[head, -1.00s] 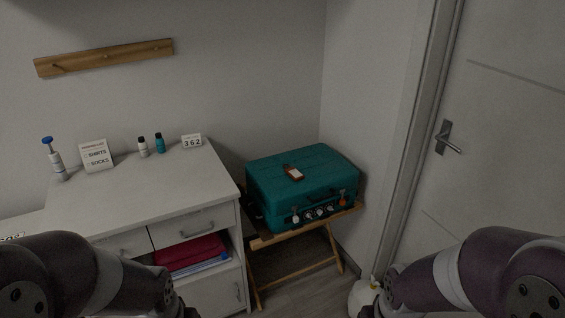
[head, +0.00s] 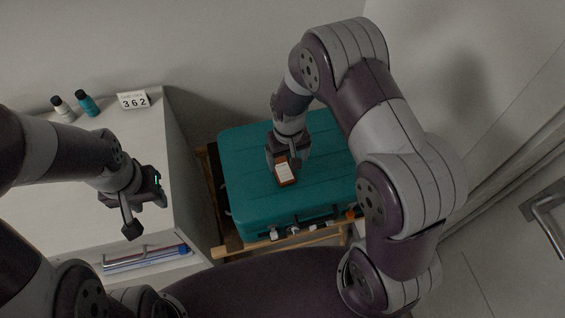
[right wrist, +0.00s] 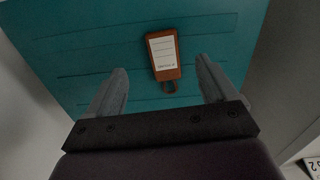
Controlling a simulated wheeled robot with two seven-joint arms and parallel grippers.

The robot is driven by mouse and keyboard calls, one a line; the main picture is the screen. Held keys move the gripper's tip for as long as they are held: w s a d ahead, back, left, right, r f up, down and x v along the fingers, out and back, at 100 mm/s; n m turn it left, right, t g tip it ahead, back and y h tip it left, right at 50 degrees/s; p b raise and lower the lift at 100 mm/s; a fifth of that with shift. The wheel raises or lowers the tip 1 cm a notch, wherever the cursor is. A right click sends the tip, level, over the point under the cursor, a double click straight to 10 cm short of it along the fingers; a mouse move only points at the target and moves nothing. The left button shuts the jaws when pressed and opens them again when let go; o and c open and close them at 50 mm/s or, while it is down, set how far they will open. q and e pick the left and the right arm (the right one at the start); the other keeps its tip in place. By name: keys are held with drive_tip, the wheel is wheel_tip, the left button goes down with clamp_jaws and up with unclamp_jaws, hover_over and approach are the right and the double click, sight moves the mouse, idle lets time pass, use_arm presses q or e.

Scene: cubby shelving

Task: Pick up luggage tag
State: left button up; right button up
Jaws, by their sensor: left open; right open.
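The luggage tag (head: 286,173) is a brown tag with a white label, lying flat on top of the teal suitcase (head: 250,195). In the right wrist view the tag (right wrist: 163,56) lies ahead of the fingertips, midway between them, with its dark strap loop towards the gripper. My right gripper (head: 287,160) is open and empty, over the suitcase lid close to the tag. Its two spread fingers show in the right wrist view (right wrist: 160,80). My left gripper (head: 146,214) is open and empty, above the front of the white dresser, left of the suitcase.
The suitcase rests on a wooden folding stand (head: 226,247). The white dresser (head: 150,130) carries a white bottle (head: 64,110), a teal bottle (head: 87,104) and a "362" sign (head: 133,100). A door handle (head: 548,215) is at the right. Walls stand close behind and right.

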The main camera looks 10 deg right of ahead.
sight(286, 176)
wheel_tip(286, 176, down, 3)
drive_tip(key=shift+s+a+f, duration=0.1)
drive_tip(key=shift+a, duration=0.05)
drive_tip(key=shift+s+a+f, duration=0.1)
drive_tip(key=shift+a+f, duration=0.05)
drive_tip(key=shift+f, duration=0.2)
drive_tip(key=f, duration=0.3)
drive_tip(key=f+p, duration=0.1)
drive_tip(key=f, duration=0.1)
drive_tip(key=shift+w+f, duration=0.1)
drive_tip(key=shift+w, duration=0.25)
drive_tip(key=shift+s, duration=0.1)
drive_tip(key=c, duration=1.1)
